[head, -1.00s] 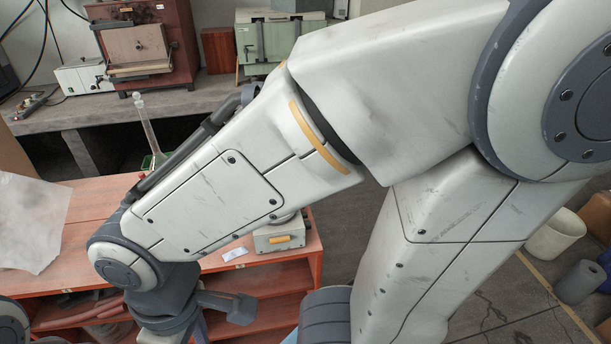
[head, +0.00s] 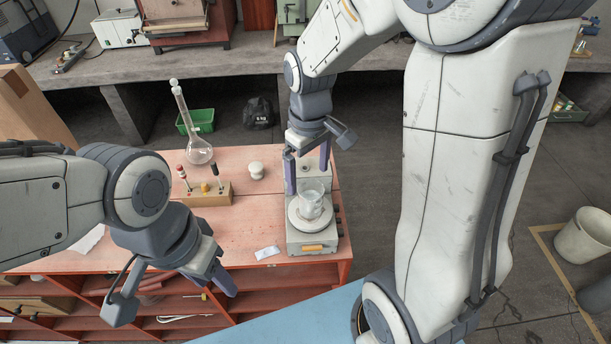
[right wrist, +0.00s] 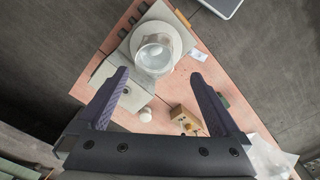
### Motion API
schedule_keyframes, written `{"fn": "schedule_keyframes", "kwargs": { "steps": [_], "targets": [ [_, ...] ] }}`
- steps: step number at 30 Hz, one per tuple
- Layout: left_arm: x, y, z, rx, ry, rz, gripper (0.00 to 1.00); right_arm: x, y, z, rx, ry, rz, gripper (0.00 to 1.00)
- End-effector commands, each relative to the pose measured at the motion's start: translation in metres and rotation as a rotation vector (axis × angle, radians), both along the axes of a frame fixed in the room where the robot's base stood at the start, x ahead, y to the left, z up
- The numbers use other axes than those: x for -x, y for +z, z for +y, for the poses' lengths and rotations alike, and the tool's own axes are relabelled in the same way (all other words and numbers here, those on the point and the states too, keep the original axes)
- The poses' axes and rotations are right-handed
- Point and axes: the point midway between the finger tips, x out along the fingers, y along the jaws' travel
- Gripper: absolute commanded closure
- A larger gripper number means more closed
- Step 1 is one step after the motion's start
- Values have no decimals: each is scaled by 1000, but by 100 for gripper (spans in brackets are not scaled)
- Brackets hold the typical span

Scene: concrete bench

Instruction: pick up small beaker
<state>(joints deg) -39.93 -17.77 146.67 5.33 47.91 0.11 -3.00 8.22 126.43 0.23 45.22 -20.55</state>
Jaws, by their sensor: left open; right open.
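A small clear glass beaker (head: 311,203) stands upright on the round white plate of a grey-white bench device (head: 318,240). The beaker also shows in the right wrist view (right wrist: 154,56), near the top centre. My right gripper (head: 308,180) is open and points down at the device, its fingers at the beaker's far side in the head view. In the right wrist view (right wrist: 160,78) the beaker appears just beyond the fingertips, between their lines. Whether a finger touches it I cannot tell. My left gripper (head: 172,292) is open and empty at the bench's front left.
A tall flask (head: 197,150), a wooden rack (head: 207,195) with droppers and a small white object (head: 256,170) stand left of the device. A white label (head: 267,252) lies near the front edge. A green bin (head: 196,121) is behind the bench.

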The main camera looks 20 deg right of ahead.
Motion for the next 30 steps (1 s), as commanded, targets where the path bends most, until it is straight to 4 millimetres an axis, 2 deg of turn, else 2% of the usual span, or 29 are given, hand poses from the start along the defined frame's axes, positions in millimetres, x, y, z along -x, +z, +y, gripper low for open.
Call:
{"fn": "schedule_keyframes", "kwargs": {
  "steps": [3,9,17,24,30],
  "targets": [
    [0,7,0,0,0,0,50,-6,-9,-11,4,-12,8,0],
    [0,8,0,-1,0,1,50,-5,-41,-10,4,-10,8,0],
    [0,14,0,-1,0,1,50,-5,-61,-8,3,-9,7,0],
    [0,23,0,0,1,0,50,-4,-94,-7,3,-9,7,0],
    [0,24,0,0,1,0,50,-4,-104,-7,3,-9,2,0]
  ]
}}
